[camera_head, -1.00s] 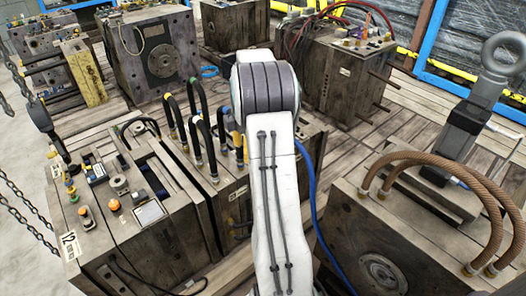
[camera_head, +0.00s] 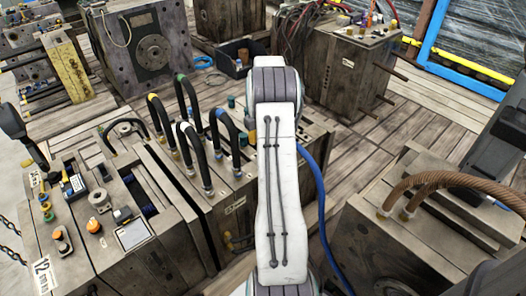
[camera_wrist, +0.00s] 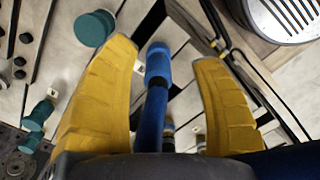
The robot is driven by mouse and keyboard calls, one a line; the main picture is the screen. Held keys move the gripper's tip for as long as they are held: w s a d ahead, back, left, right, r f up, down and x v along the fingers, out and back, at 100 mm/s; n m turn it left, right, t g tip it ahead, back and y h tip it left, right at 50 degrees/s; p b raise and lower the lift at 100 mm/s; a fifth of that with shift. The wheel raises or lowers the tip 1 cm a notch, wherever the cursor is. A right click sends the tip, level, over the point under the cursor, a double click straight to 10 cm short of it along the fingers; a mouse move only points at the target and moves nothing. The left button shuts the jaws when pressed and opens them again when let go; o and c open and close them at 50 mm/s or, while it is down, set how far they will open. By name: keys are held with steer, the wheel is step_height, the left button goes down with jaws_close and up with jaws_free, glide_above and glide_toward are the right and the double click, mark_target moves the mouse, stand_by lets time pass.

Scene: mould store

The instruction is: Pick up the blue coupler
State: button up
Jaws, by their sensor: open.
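The blue coupler (camera_wrist: 158,62) shows in the wrist view as a bright blue cylinder on the end of a darker blue stem or hose. It lies between the two yellow fingers of my gripper (camera_wrist: 172,70), with a gap on each side. The fingers are spread apart and no contact with the coupler shows. The depth between coupler and fingertips is hard to judge. In the head view my arm hides the gripper, and I cannot make out this coupler for certain there.
Teal cylinders (camera_wrist: 94,28) stand left of the fingers in the wrist view. In the head view, black looped hoses (camera_head: 188,140) rise left of my arm. A mould block (camera_head: 400,245) with brown hoses stands at right. Bare planks (camera_head: 350,165) show between the blocks.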

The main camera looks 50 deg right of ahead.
steer(key=shift+w+f+b, duration=0.15)
steer(key=shift+f+b, duration=0.25)
steer(key=shift+f, duration=0.9)
steer(key=shift+w+f+b, duration=0.15)
steer(key=shift+f+b, duration=0.2)
steer(key=shift+f, duration=0.95)
jaws_close()
